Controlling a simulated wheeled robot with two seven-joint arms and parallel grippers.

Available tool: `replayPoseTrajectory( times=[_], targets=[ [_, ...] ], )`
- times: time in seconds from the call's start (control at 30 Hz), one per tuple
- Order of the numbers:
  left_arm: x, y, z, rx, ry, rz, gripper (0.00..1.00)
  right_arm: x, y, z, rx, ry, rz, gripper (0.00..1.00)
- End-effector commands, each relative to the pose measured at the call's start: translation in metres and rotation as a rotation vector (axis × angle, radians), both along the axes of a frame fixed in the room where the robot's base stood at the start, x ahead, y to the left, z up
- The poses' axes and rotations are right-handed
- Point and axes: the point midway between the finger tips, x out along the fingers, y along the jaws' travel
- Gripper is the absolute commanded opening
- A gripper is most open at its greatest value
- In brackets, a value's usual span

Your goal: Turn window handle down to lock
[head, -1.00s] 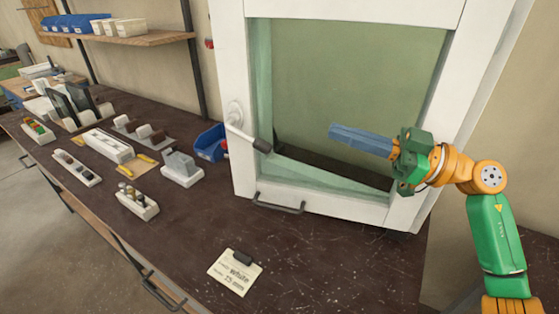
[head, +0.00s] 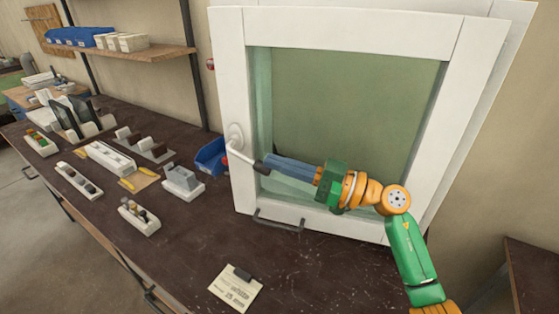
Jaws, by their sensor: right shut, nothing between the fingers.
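The white window (head: 458,105) stands on the dark bench with a green-tinted pane (head: 345,95). Its handle (head: 241,156) has a round white base on the left stile. My left gripper is out of view.
A blue bin (head: 211,157) stands left of the window. Several fixtures, such as the grey-white block (head: 183,182), fill the bench's left. A note card (head: 236,288) lies in front. A dark pull handle (head: 278,222) is below the window. The front middle is mostly clear.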

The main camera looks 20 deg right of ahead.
Motion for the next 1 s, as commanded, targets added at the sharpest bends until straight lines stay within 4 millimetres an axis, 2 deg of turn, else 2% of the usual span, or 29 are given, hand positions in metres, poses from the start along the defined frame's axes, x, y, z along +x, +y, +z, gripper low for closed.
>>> replayPoseTrajectory(
  times=[0.37,1.0],
  targets=[
    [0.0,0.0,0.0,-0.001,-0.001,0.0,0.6,0.001,0.0,-0.003,0.001,0.0,0.0,0.0],
    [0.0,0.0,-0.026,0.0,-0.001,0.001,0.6,0.002,0.002,-0.019,0.096,-0.068,0.0,0.0]
  ],
)
